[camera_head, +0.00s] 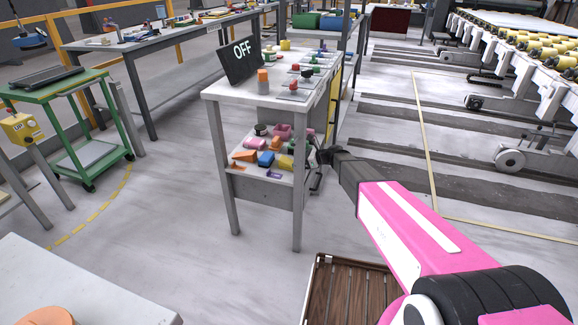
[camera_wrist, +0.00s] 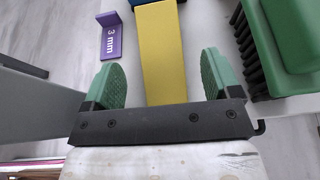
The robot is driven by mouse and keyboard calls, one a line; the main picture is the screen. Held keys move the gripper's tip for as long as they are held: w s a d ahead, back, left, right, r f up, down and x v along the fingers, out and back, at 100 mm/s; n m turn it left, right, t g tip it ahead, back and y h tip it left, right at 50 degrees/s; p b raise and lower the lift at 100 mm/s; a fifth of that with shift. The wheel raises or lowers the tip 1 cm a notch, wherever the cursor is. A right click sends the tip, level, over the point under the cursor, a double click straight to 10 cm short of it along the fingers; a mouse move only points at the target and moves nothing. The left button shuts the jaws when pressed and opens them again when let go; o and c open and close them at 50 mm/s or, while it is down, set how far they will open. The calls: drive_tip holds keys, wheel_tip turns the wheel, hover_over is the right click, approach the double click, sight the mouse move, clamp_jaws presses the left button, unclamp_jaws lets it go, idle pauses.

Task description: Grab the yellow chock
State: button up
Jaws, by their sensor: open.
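The yellow chock (camera_wrist: 163,50) is a long yellow block. In the wrist view it lies between the two green-padded fingers of my gripper (camera_wrist: 166,78), with a visible gap on each side. My gripper is open and holds nothing. The chock's near end runs down to the dark gripper bar, which may hide part of it. In the head view, the yellow chock (camera_head: 286,162) is on the lower shelf of the grey table, near its right front. My arm reaches that shelf from the right, and its dark end hides the fingers there.
A green ribbed object (camera_wrist: 285,45) stands close to the right finger. A blue block (camera_head: 265,159) and an orange wedge (camera_head: 245,156) share the shelf. The tabletop (camera_head: 222,90) and table legs bound the shelf space.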

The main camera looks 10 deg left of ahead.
sight(290, 162)
drive_tip(key=x, duration=0.4)
drive_tip(key=shift+f, duration=0.1)
drive_tip(key=c, duration=1.1)
drive_tip(key=shift+o, duration=0.2)
